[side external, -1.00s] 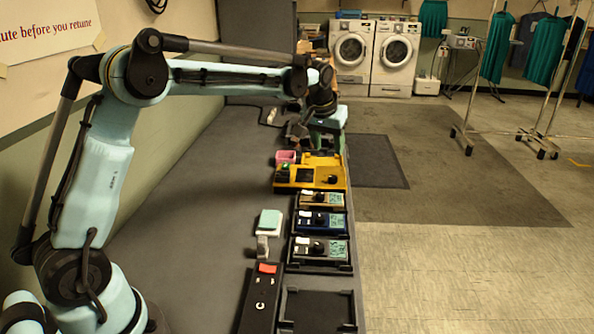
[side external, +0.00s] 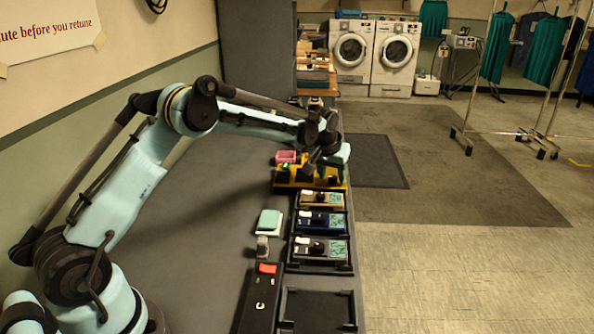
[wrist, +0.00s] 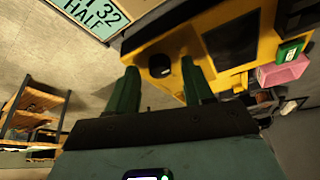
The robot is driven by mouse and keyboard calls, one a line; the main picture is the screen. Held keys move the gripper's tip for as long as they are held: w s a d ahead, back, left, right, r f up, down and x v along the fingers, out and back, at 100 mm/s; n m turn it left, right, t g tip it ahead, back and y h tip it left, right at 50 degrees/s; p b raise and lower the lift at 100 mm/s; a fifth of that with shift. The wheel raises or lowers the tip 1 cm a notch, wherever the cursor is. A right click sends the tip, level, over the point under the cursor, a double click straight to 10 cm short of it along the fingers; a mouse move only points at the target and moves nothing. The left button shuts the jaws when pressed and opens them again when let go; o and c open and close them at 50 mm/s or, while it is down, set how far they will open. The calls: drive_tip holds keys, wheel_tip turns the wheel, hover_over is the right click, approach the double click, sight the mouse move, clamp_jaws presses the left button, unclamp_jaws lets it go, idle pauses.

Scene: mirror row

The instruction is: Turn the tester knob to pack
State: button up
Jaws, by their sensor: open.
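The yellow tester (side external: 283,186) stands at the far end of the row on the dark bench. In the wrist view, its yellow body (wrist: 181,52) carries a round black knob (wrist: 160,66) and a dark rectangular panel. My gripper (side external: 319,168) is over the tester, pointing down. In the wrist view, my gripper (wrist: 159,86) is open, with its two green fingers apart and the knob showing between and a little beyond them. I cannot tell whether a finger touches the knob. The word pack and the knob's pointer are not readable.
A pink container (side external: 285,156) sits behind the tester's left end. Nearer stand an orange-brown unit (side external: 309,199), a blue unit (side external: 305,221) and a grey unit (side external: 305,246), each with a knob. A black box with a red switch (side external: 267,268) and an empty black tray (side external: 318,310) are in front.

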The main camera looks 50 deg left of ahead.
drive_tip(key=shift+f, duration=0.1)
clamp_jaws()
idle(0.3)
drive_tip(key=m, duration=0.1)
drive_tip(key=m+h, duration=0.1)
drive_tip(key=m, duration=0.2)
drive_tip(key=shift+a+h, duration=0.25)
drive_tip(key=shift+h, duration=0.15)
drive_tip(key=shift+a+m+h, duration=0.1)
drive_tip(key=shift+m+h, duration=0.7)
drive_tip(key=shift+m, duration=1.6)
